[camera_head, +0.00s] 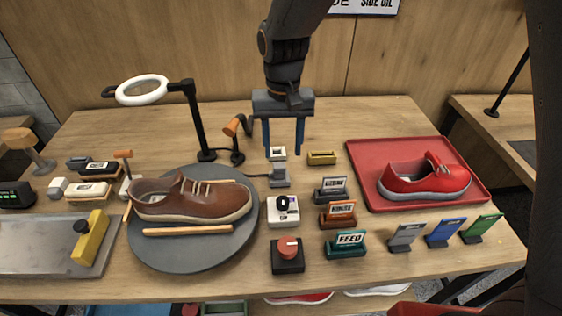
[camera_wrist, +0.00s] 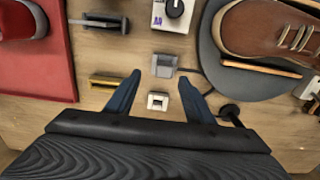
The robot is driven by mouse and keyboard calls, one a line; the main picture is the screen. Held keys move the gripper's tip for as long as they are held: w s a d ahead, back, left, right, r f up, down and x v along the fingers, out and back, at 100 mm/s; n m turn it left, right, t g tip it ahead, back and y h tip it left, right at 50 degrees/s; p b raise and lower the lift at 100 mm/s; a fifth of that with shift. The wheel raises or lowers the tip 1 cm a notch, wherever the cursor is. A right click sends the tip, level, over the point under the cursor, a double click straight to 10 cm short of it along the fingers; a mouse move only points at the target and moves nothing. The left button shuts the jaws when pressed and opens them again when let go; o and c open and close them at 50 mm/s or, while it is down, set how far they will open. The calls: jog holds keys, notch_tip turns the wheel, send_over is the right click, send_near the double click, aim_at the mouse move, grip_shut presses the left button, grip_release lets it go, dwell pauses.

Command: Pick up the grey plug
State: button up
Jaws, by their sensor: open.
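The small grey block with a dark cable, which looks like the grey plug (camera_head: 280,178), stands right of the round turntable; it also shows in the wrist view (camera_wrist: 163,66). My gripper (camera_head: 283,152) is open and empty, pointing down above the table. In the wrist view its blue fingertips (camera_wrist: 159,76) are spread on either side of the line to the plug, which appears just beyond them. A small white block (camera_wrist: 157,101) shows between the fingers, behind the plug in the head view (camera_head: 278,151). I cannot tell the fingers' exact height.
The grey turntable (camera_head: 150,255) with a brown shoe (camera_head: 190,199) is at left. A white dial box (camera_head: 283,212) stands in front of the plug. A yellow block (camera_head: 321,158) and label stands (camera_head: 331,191) are at right. A lamp (camera_head: 194,120) stands behind left.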

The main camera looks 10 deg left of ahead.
aim_at(279, 165)
jog(key=shift+w+f, duration=0.1)
jog(key=shift+f, duration=0.25)
jog(key=shift+a+f+p, duration=0.2)
jog(key=shift+f+p, duration=0.45)
jog(key=shift+f, duration=0.8)
jog(key=shift+a+f+p, duration=0.15)
jog(key=shift+f+p, duration=0.25)
jog(key=shift+f, duration=0.65)
jog(key=shift+a+f+p, duration=0.1)
jog(key=shift+f+p, duration=0.25)
jog(key=shift+f, duration=0.7)
jog(key=c, duration=1)
